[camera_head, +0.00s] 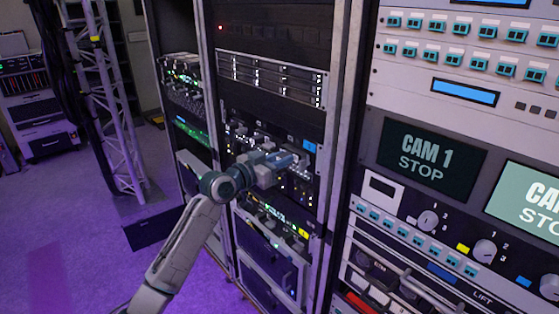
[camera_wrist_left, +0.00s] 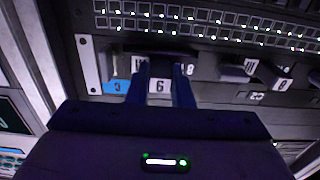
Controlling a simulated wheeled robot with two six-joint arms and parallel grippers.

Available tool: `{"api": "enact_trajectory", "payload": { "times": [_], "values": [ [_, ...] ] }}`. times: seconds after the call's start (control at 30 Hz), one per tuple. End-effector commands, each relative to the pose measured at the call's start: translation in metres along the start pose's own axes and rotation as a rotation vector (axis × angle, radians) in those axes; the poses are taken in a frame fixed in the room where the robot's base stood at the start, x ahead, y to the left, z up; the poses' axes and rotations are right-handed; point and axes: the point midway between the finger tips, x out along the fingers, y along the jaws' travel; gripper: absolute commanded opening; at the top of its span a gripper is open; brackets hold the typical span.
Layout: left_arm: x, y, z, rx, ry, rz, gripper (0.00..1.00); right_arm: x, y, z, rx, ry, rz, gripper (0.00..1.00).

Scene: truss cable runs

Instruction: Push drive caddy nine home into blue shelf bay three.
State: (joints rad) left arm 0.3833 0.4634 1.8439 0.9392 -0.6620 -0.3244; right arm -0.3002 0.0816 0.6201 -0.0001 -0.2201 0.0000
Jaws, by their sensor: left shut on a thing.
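My left gripper (camera_head: 288,160) reaches to the front of the middle rack, at the shelf with the blue label (camera_head: 309,146). In the left wrist view its two fingers (camera_wrist_left: 162,72) are shut on drive caddy nine (camera_wrist_left: 159,86), either side of its dark front. The caddy's white label shows upside down, reading as a nine turned over. The blue label (camera_wrist_left: 115,87), its number also turned over, sits just left of the caddy in that view. The gripper hides the caddy in the head view, and how deep it sits in the bay is unclear. My right gripper is not in view.
Other dark caddies (camera_wrist_left: 238,69) with white labels stick out beside it in the wrist view. A unit with rows of small lights (camera_wrist_left: 200,22) lies along the top there. A light rack post (camera_head: 335,130) and a control panel (camera_head: 430,150) stand to the right.

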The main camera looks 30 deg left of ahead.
Motion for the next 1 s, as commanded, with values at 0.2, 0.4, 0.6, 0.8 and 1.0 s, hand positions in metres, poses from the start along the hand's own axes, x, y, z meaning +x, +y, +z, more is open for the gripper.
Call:
{"api": "enact_trajectory", "payload": {
  "times": [0.2,0.4,0.6,0.8,1.0],
  "values": [
    [0.003,0.000,-0.001,0.000,0.003,0.000,0.00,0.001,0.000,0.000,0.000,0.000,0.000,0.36],
    [0.008,0.000,-0.001,-0.001,0.003,-0.001,0.00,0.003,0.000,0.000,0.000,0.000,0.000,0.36],
    [0.014,0.000,-0.001,0.000,0.004,0.000,0.00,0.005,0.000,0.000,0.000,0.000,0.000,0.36],
    [0.015,0.000,-0.001,0.000,0.002,0.000,0.45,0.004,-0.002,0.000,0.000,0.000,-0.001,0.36],
    [0.015,0.000,0.001,-0.001,-0.002,-0.001,0.45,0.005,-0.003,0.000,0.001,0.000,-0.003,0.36]
  ]
}}
